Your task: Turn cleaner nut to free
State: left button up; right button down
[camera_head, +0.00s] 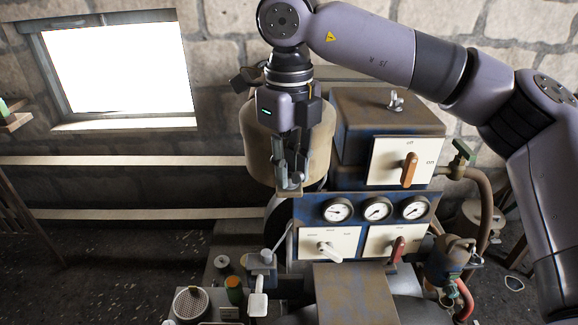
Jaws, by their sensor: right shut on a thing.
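A pale metal wing nut (396,101) sits on top of the rusty brown box (352,112) at the upper right of the machine. I take it to be the cleaner nut, but cannot be certain. My right gripper (289,186) hangs pointing down, left of the box and in front of the tan rounded drum (256,150). It is apart from the wing nut. Its fingers are shut on a small flat tan-brown piece (290,193), mostly hidden between the fingertips; I cannot tell what it is. My left gripper is out of view.
A switch panel (385,170) with an orange lever and several gauges (376,209) cover the machine's front. A lower panel (317,241) has a white lever. A white-handled lever (258,303) stands at the front left. Floor at left is clear.

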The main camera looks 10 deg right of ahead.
jog(key=c, duration=1.7)
grip_release()
jog(key=shift+o, duration=1.2)
jog(key=shift+s+a+r, duration=0.1)
jog(key=shift+r, duration=4)
